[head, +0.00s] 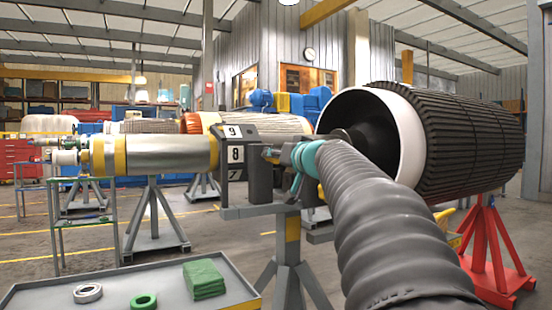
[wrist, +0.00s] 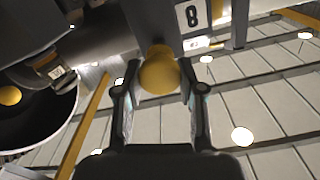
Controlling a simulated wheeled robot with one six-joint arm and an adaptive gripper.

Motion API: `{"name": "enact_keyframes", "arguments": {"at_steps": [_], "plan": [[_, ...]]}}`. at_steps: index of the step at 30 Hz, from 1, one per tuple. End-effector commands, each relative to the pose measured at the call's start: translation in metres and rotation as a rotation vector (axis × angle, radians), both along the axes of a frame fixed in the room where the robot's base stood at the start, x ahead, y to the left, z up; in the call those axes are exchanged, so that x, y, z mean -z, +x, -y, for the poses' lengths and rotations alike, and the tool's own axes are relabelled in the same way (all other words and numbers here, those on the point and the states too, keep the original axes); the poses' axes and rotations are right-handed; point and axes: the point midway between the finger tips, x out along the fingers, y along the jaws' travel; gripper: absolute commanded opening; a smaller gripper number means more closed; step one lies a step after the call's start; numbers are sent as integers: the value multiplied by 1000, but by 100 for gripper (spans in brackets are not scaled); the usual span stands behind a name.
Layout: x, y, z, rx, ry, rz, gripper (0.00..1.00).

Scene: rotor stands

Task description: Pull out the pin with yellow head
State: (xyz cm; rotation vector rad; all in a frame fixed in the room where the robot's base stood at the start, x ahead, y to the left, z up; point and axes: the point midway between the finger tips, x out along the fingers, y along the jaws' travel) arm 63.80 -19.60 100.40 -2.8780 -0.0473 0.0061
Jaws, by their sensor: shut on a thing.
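The pin with the yellow head (wrist: 160,74) is in the middle of the wrist view. Its round head sits between the two fingers of my gripper (wrist: 160,82), which is shut on it. Its shank runs up toward a dark grey block (wrist: 150,20) of the stand; how deep it sits I cannot tell. In the head view my gripper (head: 275,155) is at the stand's dark bracket (head: 259,168), beside a plate numbered 9, 8, 7 (head: 236,153). The pin is hidden there behind my gripper and arm.
A large ribbed black rotor drum (head: 470,135) on a red stand (head: 488,250) is close on the right. A metal cylinder (head: 165,155) on a grey stand is at left. A tray (head: 50,295) with rings and green cloth (head: 204,278) lies in front.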

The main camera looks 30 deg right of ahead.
Motion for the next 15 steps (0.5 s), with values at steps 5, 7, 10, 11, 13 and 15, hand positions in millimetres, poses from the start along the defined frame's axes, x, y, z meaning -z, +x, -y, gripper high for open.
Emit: {"name": "enact_keyframes", "arguments": {"at_steps": [5, 7, 10, 11, 13, 15], "plan": [[2, -1, 0, -2, -1, -4, 65], [2, -1, 0, -2, -1, -4, 65], [2, -1, 0, -2, -1, -4, 65], [2, -1, 0, -2, -1, -3, 65], [2, -1, 0, -1, -1, -3, 65], [1, -4, 0, -1, -2, -3, 65]]}}
